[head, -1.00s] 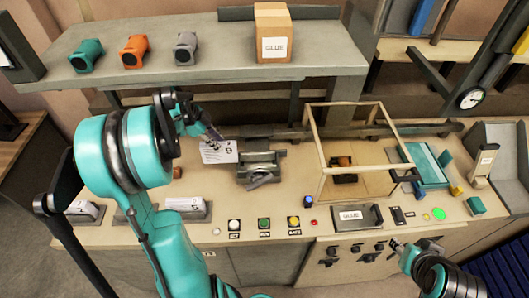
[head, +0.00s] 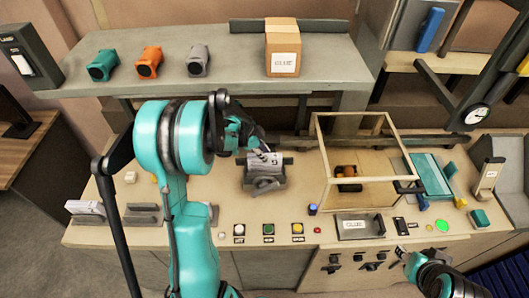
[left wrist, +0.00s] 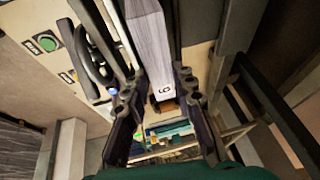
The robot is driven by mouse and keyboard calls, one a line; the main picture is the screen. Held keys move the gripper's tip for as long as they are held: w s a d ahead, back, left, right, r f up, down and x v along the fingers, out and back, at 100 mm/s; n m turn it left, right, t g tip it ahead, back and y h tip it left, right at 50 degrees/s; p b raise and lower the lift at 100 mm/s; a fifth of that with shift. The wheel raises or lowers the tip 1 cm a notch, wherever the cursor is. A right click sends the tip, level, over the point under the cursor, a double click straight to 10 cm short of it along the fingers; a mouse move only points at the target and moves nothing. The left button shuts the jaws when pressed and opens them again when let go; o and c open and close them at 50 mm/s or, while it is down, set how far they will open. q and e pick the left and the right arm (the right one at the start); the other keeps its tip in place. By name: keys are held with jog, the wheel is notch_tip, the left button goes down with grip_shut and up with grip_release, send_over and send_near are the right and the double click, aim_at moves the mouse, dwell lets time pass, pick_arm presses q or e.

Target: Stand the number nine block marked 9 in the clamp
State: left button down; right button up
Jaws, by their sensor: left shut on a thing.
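The number nine block (head: 262,160) is a pale slab held in my left gripper (head: 258,146). In the left wrist view the block (left wrist: 150,45) lies between the two fingers (left wrist: 160,100), with a dark digit on its end face. In the head view it is at the grey clamp (head: 266,181), overlapping its jaws. I cannot tell whether it sits fully down between them or just above. My right gripper (head: 405,254) is at the lower right, away from the clamp; its finger opening is too small to judge.
A wooden frame box (head: 325,165) stands close right of the clamp. Grey holders (head: 142,216) line the bench's left front, one with a pale block. Buttons (head: 268,229) run along the front edge. A shelf (head: 215,82) with a cardboard box (head: 282,45) overhangs the back.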

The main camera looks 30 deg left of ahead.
pick_arm(q)
jog(key=shift+s, duration=0.1)
jog(key=shift+f, duration=0.2)
jog(key=shift+f+b, duration=0.45)
jog(key=shift+b, duration=0.3)
jog(key=c, duration=1.3)
grip_release()
jog(key=shift+o, duration=0.2)
jog(key=shift+r, duration=0.1)
